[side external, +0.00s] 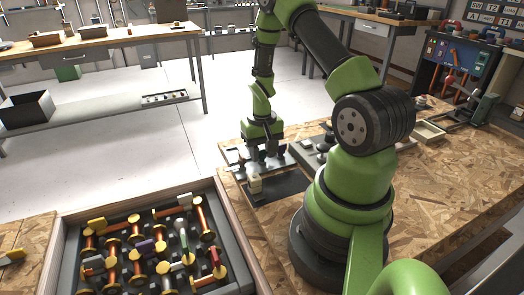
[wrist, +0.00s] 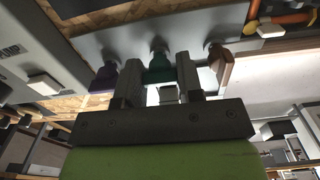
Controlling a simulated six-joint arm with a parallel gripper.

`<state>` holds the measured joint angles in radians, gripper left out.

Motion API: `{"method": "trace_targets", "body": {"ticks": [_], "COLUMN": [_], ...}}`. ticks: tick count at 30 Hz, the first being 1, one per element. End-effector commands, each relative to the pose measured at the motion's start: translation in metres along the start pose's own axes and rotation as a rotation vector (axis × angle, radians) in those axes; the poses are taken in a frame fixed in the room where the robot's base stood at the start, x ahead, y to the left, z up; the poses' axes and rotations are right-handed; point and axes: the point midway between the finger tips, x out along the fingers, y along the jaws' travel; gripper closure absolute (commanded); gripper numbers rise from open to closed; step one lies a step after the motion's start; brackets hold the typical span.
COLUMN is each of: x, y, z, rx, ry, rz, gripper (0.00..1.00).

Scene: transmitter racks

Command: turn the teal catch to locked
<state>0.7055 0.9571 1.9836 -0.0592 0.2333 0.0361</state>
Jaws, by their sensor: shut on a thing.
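In the wrist view, the teal catch (wrist: 159,68) sits on a grey panel, between a dark purple catch (wrist: 104,76) on the left and a brown catch (wrist: 219,64) on the right. My gripper (wrist: 159,76) has its two fingers on either side of the teal catch and is shut on it. In the side external view my gripper (side external: 262,154) is down at the grey panel near the far left edge of the wooden bench. The catch is too small and covered there to make out. I cannot tell whether it stands at locked.
In the side external view, a tray (side external: 222,190) of copper and yellow pieces stands at the front left. The wooden bench (side external: 440,185) is mostly clear at right.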

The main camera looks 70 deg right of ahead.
Motion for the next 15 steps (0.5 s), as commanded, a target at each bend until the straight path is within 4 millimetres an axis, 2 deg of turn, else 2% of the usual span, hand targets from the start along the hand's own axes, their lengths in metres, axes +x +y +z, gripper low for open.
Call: {"method": "trace_targets", "body": {"ticks": [9,10,13,15], "x": [-0.0006,-0.0006,-0.0005,-0.0004], "y": [-0.0008,-0.0008,-0.0006,-0.0004], "z": [-0.0019,-0.0019,-0.0016,-0.0013], "rx": [0.001,0.001,0.001,0.001], "ry": [0.007,0.007,0.006,0.005], "rz": [-0.001,-0.001,-0.001,-0.001], "gripper": [0.90,0.64,0.41,0.40]}}
